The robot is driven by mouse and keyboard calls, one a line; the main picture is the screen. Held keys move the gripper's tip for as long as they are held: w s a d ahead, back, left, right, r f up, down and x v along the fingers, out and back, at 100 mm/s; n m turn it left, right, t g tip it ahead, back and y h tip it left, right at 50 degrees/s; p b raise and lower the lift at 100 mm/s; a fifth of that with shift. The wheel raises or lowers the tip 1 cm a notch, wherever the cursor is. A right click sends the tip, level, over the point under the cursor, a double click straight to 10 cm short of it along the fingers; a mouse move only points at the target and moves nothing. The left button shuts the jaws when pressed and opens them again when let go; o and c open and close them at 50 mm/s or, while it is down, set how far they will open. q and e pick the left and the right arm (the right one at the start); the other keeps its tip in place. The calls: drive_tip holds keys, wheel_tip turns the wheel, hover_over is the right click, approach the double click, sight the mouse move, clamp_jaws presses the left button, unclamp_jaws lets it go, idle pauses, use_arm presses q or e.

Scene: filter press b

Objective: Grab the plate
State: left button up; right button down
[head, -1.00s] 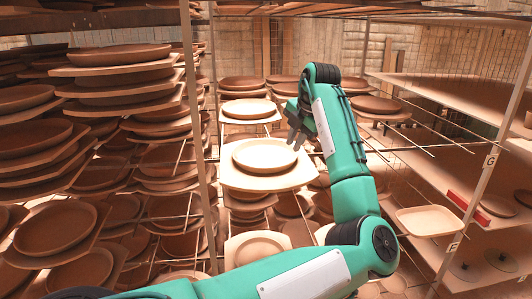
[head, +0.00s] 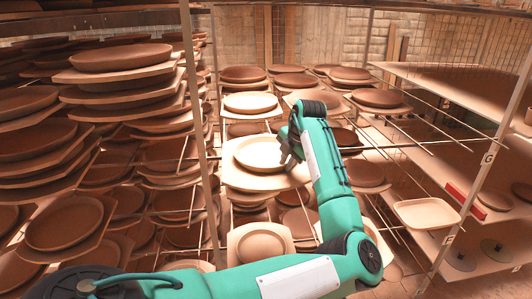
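A round pale plate (head: 256,153) lies on a square board (head: 243,181) in the middle rack, near the centre of the head view. My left gripper (head: 288,159) is at the right rim of this plate, its dark fingers pointing down and overlapping the rim in the picture. The fingers are small and partly merge with the arm, so I cannot tell how far apart they are or whether they touch the plate. The plate rests flat on its board. My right gripper is out of view.
Stacked boards with brown plates (head: 121,57) fill the rack on the left. A rack post (head: 201,140) stands left of the pale plate. Another pale plate (head: 250,102) lies behind it. Metal rails cross on the right, where a square dish (head: 427,213) sits on a shelf.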

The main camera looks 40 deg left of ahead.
use_arm(q)
clamp_jaws()
drive_tip(key=shift+r, duration=0.1)
